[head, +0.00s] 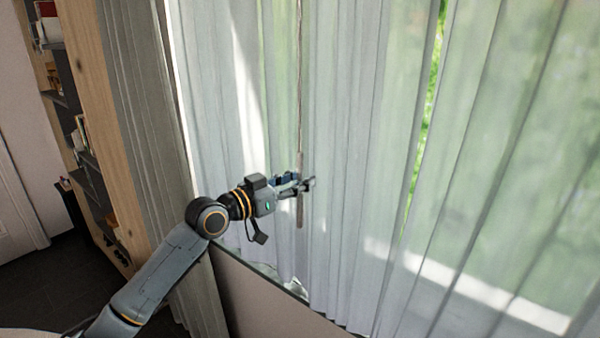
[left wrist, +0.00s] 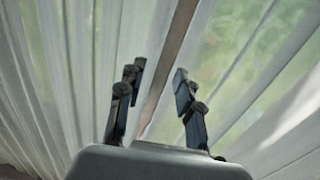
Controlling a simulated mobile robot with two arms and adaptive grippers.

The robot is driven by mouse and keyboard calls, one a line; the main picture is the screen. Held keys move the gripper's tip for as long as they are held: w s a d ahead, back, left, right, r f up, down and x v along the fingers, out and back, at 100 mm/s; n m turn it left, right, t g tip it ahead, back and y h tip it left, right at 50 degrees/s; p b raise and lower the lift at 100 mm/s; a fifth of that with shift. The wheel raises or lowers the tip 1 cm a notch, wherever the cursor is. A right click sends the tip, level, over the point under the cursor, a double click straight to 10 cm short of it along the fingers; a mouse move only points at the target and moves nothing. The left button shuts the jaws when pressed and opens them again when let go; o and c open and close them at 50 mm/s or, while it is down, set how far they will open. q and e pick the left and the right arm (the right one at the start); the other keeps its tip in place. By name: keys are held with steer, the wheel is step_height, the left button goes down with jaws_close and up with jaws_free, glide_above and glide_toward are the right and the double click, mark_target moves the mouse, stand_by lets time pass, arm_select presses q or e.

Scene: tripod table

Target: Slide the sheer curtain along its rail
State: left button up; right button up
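The sheer curtain (head: 345,130) hangs in pale, translucent folds across most of the head view. Its rail is out of view. A thin pull rod (head: 299,215) hangs in front of the folds; it also shows in the left wrist view (left wrist: 171,50). My left gripper (head: 308,183) is at the lower part of this rod. In the left wrist view its two fingers (left wrist: 158,82) stand apart, with the rod running between them and a gap on each side. I cannot tell whether the rod sits within finger depth. My right gripper is not in view.
A grey, thicker curtain (head: 150,110) hangs at the left beside a wooden shelf unit (head: 100,100). A window sill or low wall (head: 260,300) runs beneath the sheer curtain. Green foliage shows through a narrow gap (head: 428,100) in the sheer folds at the right.

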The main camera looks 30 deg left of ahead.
arm_select(q)
steer(key=shift+w+d, duration=0.1)
steer(key=shift+w, duration=0.2)
jaws_close()
steer(key=shift+w, duration=0.1)
